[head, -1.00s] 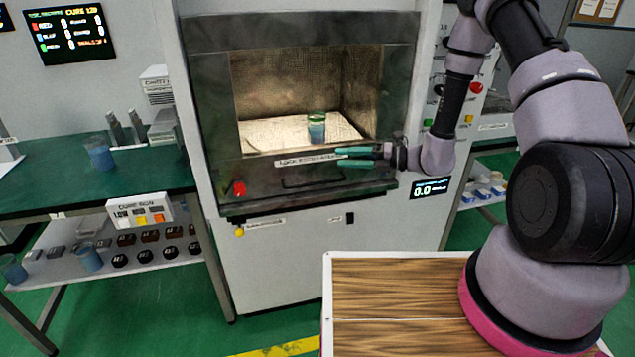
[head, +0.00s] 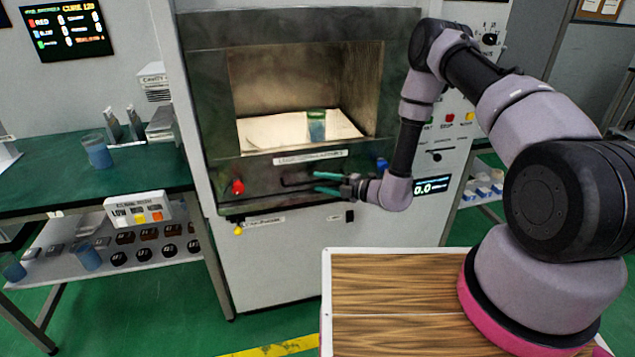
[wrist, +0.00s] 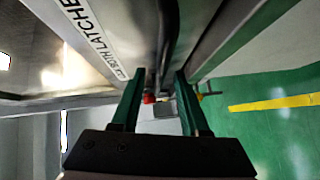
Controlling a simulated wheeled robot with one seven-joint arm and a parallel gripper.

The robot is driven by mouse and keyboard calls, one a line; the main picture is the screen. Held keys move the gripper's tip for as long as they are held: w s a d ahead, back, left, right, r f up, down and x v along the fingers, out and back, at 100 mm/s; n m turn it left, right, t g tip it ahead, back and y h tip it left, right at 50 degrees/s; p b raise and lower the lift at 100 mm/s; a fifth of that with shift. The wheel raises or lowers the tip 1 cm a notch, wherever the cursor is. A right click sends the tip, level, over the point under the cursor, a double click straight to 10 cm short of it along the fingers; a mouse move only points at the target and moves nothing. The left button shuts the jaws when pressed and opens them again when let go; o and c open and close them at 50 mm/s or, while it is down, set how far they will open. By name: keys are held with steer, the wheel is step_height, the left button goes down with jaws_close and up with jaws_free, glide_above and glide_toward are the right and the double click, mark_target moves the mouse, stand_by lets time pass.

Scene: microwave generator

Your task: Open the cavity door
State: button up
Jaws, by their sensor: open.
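The cavity door (head: 205,100) is a dark frame around a large window on the front of the white cabinet, and it looks shut. Its dark bar handle (head: 296,183) is on the lower panel, below a white label (head: 310,157). My gripper (head: 316,183) is open at the handle's right end, teal fingers pointing left, one above the other. In the wrist view the fingers (wrist: 158,74) are apart, with a dark bar (wrist: 168,35) running between them. I cannot tell whether they touch it. A red latch knob (head: 237,187) is left of the handle, a blue one (head: 382,164) right.
A beaker (head: 316,127) stands inside the lit cavity. A green bench (head: 150,180) with a beaker (head: 97,150) and a lower shelf is at left. A wooden-topped surface (head: 390,285) lies in front right. Green floor is open before the cabinet.

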steer(key=shift+x, duration=0.95)
jaws_close()
stand_by(0.8)
